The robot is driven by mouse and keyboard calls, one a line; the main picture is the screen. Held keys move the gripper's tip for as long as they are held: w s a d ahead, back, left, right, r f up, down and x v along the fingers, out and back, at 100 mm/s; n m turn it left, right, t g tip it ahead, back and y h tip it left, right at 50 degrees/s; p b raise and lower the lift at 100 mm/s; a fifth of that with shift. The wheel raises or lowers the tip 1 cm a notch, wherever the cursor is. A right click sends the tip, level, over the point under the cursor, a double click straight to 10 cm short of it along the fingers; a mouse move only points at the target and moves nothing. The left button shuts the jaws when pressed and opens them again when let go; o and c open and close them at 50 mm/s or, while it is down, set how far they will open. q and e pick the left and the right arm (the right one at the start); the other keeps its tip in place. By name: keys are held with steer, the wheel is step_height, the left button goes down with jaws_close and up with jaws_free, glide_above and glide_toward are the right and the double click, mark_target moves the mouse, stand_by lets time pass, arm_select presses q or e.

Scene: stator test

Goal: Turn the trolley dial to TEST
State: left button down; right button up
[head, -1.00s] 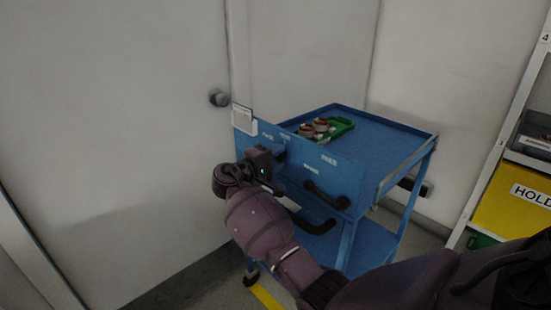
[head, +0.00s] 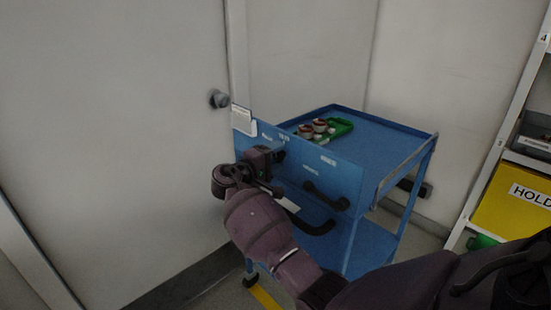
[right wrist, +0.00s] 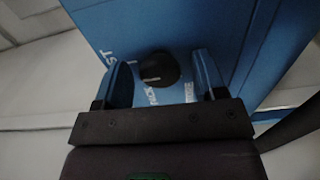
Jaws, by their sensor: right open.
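The blue trolley (head: 385,147) stands beside the door, its upright front panel facing me. Its black round dial (right wrist: 158,68) sits on that panel, among white labels; one ends in "ST" (right wrist: 106,53). In the head view the dial (head: 279,156) shows only partly beside my right gripper (head: 271,163). In the right wrist view my right gripper (right wrist: 163,76) is open, with a finger on each side of the dial and visible gaps to both. A small pale mark shows on the dial; its pointing direction is unclear. My left gripper is out of view.
A black handle (head: 326,197) juts from the panel right of the dial. A green tray (head: 342,127) with reddish parts lies on the trolley top. A door knob (head: 219,98) is at the left. A shelf with a yellow HOLD bin (head: 510,198) stands at the right.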

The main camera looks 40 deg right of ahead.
steer(key=a, duration=1)
steer(key=shift+s+a+p, duration=0.35)
steer(key=shift+s+a, duration=0.05)
steer(key=shift+s, duration=0.05)
